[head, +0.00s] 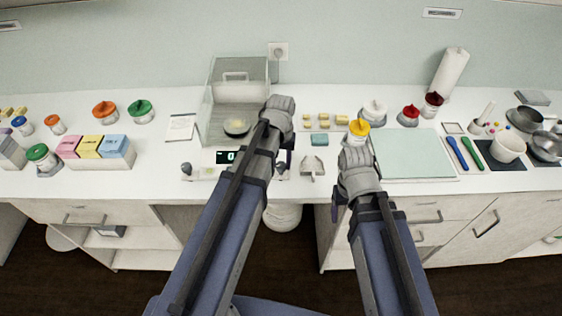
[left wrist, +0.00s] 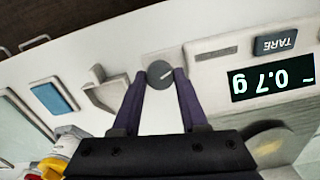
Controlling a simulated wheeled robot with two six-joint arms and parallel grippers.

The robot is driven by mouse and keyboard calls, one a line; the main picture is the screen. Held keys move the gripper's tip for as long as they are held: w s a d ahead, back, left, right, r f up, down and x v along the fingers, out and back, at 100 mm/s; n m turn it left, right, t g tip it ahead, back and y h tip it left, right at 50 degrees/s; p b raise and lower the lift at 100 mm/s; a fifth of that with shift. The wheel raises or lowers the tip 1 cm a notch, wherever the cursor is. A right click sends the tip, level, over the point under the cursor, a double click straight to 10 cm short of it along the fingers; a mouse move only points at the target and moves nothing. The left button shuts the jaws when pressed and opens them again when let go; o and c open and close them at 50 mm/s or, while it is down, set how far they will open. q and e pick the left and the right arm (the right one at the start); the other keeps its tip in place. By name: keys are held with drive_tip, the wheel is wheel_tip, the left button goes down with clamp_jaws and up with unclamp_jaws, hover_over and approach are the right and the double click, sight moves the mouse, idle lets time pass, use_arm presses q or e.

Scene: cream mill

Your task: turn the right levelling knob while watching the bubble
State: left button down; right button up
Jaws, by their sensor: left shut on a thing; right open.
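The balance (head: 209,130) stands on the bench, with a clear shield around its pan (head: 237,127). Its dark display also shows in the left wrist view (left wrist: 272,83), upside down, reading about 0.7 g. The right levelling knob (left wrist: 160,74) is a grey disc with a pale mark, at the balance's front corner. My left gripper (left wrist: 160,80) is shut on this knob, a finger on each side. The left levelling knob (head: 186,169) is at the other front corner. I cannot make out the bubble in either view. My right gripper (head: 336,208) is open, near the bench's front edge, with its fingers mostly hidden.
A metal scoop (head: 312,168) and a teal block (head: 319,139) lie right of the balance. A yellow-lidded jar (head: 359,127) stands beside my right arm, near a pale board (head: 415,155). Coloured boxes (head: 92,147) stand at left. Bench left of the balance is partly clear.

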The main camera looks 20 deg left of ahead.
sight(281, 165)
use_arm(q)
drive_tip(key=shift+n, duration=0.5)
drive_tip(key=shift+c, duration=2.2)
unclamp_jaws()
drive_tip(key=shift+r, duration=0.15)
wheel_tip(281, 165, up, 8)
drive_tip(key=p, duration=0.8)
drive_tip(key=shift+f, duration=0.2)
